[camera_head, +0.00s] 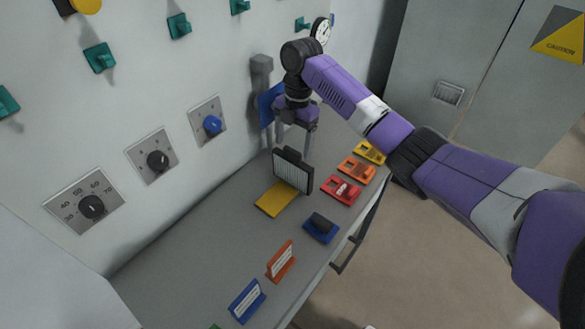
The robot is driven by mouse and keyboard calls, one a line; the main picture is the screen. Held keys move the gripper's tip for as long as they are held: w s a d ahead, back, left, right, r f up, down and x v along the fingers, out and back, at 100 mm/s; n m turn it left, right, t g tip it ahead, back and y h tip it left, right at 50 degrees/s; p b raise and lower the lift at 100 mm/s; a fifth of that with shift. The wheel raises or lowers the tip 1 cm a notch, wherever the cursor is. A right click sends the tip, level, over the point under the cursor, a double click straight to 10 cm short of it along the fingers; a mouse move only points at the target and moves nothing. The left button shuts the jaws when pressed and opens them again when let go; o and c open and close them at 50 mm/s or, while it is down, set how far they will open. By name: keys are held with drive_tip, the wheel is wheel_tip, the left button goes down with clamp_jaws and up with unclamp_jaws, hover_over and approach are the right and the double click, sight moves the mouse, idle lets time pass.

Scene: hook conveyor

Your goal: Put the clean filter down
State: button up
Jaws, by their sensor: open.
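The clean filter (291,173) is a white pleated panel in a dark frame with a dark tab on top. It stands upright on the grey bench top, at the far end of a flat yellow plate (277,198). My gripper (294,146) is open, just above and behind the filter's top, fingers pointing down. One finger shows to the right of the tab and the other to the left, farther back. I cannot tell whether either finger touches the filter.
Orange (281,261) and blue (247,301) signs stand in front. Dials and green hooks are on the wall. The bench's left middle is clear.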

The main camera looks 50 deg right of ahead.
sight(292, 168)
drive_tip(key=shift+s+a+f, duration=0.1)
drive_tip(key=shift+a+f, duration=0.05)
drive_tip(key=shift+f, duration=1.3)
drive_tip(key=shift+c, duration=0.4)
clamp_jaws()
